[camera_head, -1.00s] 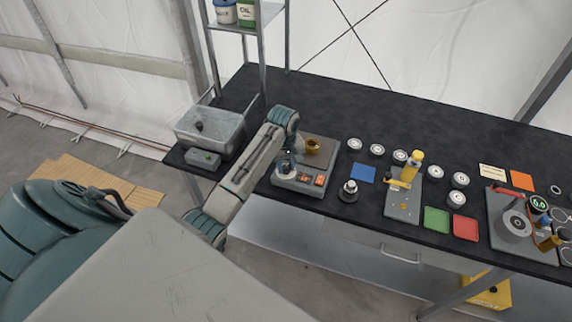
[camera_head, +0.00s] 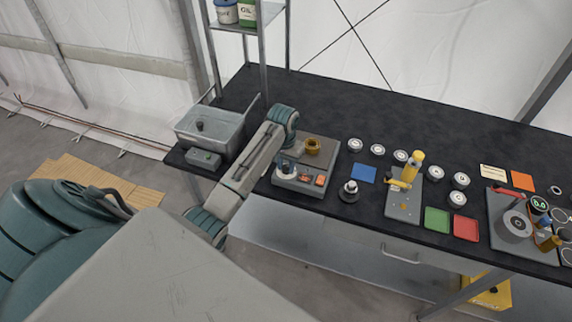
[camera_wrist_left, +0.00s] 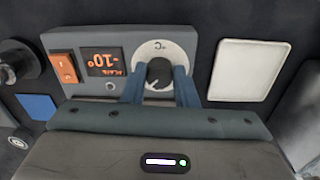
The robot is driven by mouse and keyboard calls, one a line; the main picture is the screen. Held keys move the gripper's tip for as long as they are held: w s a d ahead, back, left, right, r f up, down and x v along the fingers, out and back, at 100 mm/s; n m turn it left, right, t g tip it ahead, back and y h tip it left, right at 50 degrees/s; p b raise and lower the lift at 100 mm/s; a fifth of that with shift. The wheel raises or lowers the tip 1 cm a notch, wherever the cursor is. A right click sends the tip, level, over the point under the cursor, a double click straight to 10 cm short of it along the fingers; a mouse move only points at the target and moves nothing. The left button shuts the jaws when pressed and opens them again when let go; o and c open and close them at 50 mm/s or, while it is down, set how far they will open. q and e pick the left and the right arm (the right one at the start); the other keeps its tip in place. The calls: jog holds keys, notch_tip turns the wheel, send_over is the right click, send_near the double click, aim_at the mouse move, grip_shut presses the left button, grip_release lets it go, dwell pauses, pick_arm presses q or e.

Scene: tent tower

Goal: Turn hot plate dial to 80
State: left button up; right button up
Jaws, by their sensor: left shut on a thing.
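My left gripper (camera_wrist_left: 158,82) is shut on the dial, one blue finger on each side. In the head view my left gripper (camera_head: 287,166) is at the panel's left end. My right gripper is not visible.
A grey metal bin (camera_head: 210,125) and a small grey box (camera_head: 203,159) stand left of the hot plate. A blue square (camera_head: 363,173) and a knobbed round piece (camera_head: 349,192) lie to its right. The table behind is clear.

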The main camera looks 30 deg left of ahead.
pick_arm(q)
jog(key=shift+m, duration=1.3)
jog(key=o, duration=1)
jog(key=shift+w, duration=0.1)
